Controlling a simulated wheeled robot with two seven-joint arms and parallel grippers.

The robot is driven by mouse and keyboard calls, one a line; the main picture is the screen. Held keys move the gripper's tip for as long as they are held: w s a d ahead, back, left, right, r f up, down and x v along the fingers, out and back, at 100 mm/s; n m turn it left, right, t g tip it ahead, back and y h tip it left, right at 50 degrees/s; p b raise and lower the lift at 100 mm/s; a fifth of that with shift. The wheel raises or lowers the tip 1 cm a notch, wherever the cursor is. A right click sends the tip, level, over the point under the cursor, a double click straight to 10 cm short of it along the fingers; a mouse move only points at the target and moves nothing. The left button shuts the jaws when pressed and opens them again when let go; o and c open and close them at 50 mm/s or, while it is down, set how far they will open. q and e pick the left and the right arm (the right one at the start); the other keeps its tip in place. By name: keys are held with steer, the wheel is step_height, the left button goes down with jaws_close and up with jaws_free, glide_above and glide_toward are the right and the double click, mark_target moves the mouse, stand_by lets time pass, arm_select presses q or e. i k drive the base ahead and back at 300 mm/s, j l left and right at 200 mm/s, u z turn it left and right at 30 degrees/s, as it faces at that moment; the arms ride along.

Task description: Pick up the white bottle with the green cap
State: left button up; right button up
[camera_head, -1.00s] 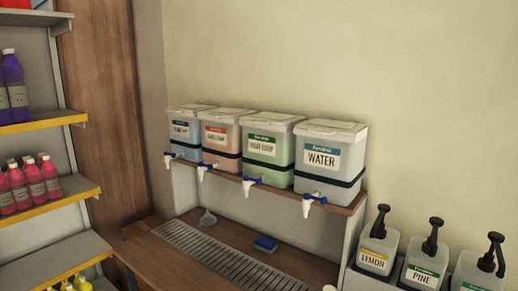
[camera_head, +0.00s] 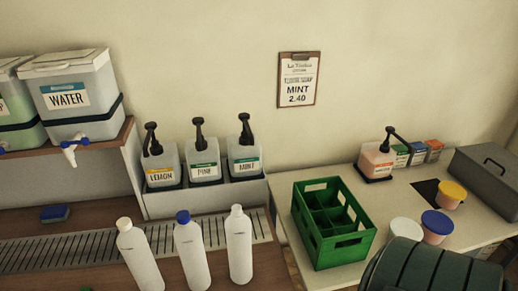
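Three white bottles stand upright on the wooden counter at the bottom centre: the left bottle (camera_head: 140,258) has a white cap, the middle bottle (camera_head: 191,256) a blue cap, and the right bottle (camera_head: 239,250) a white cap. No whole bottle with a green cap shows. A small green thing (camera_head: 86,289) just shows at the bottom edge, left of the bottles; it is cut off, so I cannot tell whether it is a cap. Neither of my grippers is in view.
A drain grate (camera_head: 75,248) lies behind the bottles, with a blue sponge (camera_head: 55,213) near it. Pump dispensers (camera_head: 204,163) stand behind. A green crate (camera_head: 335,252) and several tubs are on the right table. A dark green ridged object (camera_head: 425,270) fills the bottom right.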

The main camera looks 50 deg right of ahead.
mark_target(238, 226)
steer(key=l+z, duration=0.1)
steer(key=z, duration=2.7)
steer(key=k+j, duration=0.45)
steer(key=k, duration=0.15)
